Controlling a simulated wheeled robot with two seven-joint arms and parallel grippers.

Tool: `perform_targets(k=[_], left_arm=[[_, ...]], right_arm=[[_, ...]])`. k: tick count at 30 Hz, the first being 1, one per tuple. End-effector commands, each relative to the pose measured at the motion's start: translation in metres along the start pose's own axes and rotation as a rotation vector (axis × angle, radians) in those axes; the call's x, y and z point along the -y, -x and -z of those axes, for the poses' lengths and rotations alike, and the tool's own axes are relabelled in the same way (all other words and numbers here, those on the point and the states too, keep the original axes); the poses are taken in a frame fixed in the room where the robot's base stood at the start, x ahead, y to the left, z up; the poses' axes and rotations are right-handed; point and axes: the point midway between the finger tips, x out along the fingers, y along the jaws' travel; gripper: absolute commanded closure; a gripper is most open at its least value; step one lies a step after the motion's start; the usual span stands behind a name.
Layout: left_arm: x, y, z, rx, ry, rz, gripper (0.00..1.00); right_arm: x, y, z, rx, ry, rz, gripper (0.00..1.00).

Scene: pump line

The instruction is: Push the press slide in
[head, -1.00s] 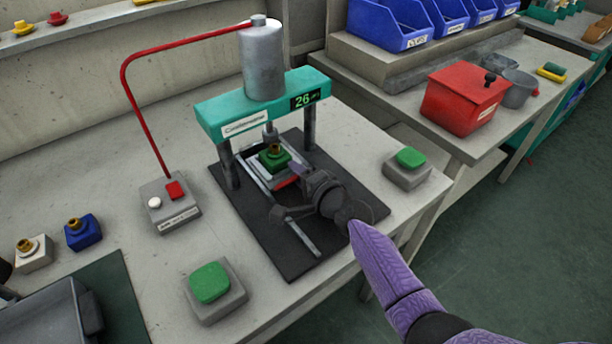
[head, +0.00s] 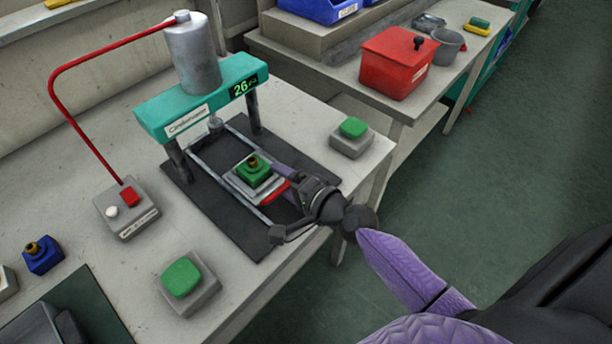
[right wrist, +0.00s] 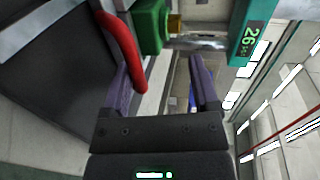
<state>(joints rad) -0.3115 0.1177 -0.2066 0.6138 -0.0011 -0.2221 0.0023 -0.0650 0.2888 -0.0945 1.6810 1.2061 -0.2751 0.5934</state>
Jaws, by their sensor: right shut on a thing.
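The press (head: 205,100) has a teal crossbeam reading 26 and a grey cylinder on top. Its slide (head: 237,183) is a pale plate on two rails, drawn out in front of the crossbeam. A green block (head: 253,172) with a brass fitting sits on the slide; part of it shows in the right wrist view (right wrist: 150,25). The slide's red handle (head: 273,194) is at its front edge. My right gripper (head: 279,184) is shut on the handle, which appears against one finger in the right wrist view (right wrist: 122,48). My left gripper is not in view.
Green push-buttons on grey boxes stand in front left (head: 188,283) and at right (head: 351,138) of the press. A control box (head: 127,212) with a red button is at left. A red bin (head: 398,62) is on the far bench.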

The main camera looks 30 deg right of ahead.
Motion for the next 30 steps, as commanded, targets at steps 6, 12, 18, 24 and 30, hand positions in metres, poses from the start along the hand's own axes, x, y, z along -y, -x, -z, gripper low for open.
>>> perform_targets(k=[6,12,18,24,30], left_arm=[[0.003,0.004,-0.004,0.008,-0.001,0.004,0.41],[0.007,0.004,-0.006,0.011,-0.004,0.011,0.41],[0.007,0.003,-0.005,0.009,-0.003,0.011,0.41],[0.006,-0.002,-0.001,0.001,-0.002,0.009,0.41],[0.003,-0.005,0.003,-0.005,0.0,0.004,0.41]], right_arm=[[0.005,0.021,0.001,-0.004,0.002,0.012,0.51],[0.006,0.041,0.002,-0.006,0.003,0.013,0.49],[0.006,0.06,0.002,-0.007,0.004,0.015,0.47],[0.005,0.08,0.003,-0.008,0.005,0.016,0.47],[0.005,0.093,0.001,-0.004,0.003,0.012,0.51]])
